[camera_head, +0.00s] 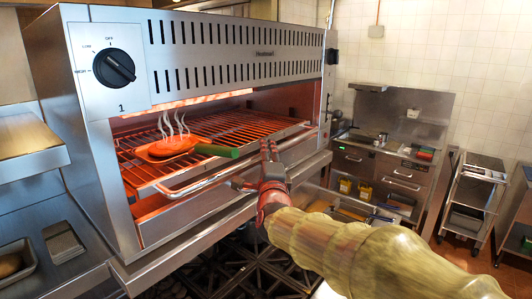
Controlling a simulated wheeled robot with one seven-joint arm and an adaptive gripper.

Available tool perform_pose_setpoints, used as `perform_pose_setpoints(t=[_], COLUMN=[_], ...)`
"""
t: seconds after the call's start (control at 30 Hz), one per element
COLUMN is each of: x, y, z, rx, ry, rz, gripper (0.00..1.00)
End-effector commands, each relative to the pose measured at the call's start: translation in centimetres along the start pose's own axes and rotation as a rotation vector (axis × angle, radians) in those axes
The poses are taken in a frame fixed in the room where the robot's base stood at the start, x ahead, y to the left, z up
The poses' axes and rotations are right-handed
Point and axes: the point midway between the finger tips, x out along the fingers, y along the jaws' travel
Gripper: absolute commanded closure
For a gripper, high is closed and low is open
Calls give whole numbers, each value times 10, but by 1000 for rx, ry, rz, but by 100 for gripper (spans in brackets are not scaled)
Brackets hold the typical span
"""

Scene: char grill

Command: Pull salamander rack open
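The salamander (208,40) is a large steel broiler with an open front and a glowing orange inside. Its wire rack (245,128) sits inside, and the rack's steel front handle bar (215,178) runs along the opening. A steaming pan (172,146) with a green handle (215,151) rests on the rack. My gripper (269,150) is at the right part of the handle bar, fingers pointing up, overlapping the bar in this view. Whether the fingers touch or close around the bar is not clear. The gripper hides part of the bar.
A black stove grate (245,265) lies below the salamander. A steel counter with trays (62,243) is at left. A counter with drawers (380,165) and a wire cart (470,205) stand at right. Open floor shows between them.

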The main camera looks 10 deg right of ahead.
Motion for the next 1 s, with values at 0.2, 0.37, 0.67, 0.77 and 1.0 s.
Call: perform_pose_setpoints(t=[0.2, 0.37, 0.67, 0.77, 1.0], x=[1, 1, 1, 1, 1], y=[0, 0, 0, 0, 1], z=[0, 0, 0, 0, 0], rx=[0, -1, -1, -1, -1], ry=[0, 0, 0, 0, 0], rz=[1, 0, 0, 1, 1], gripper=[68, 75, 92, 98, 100])
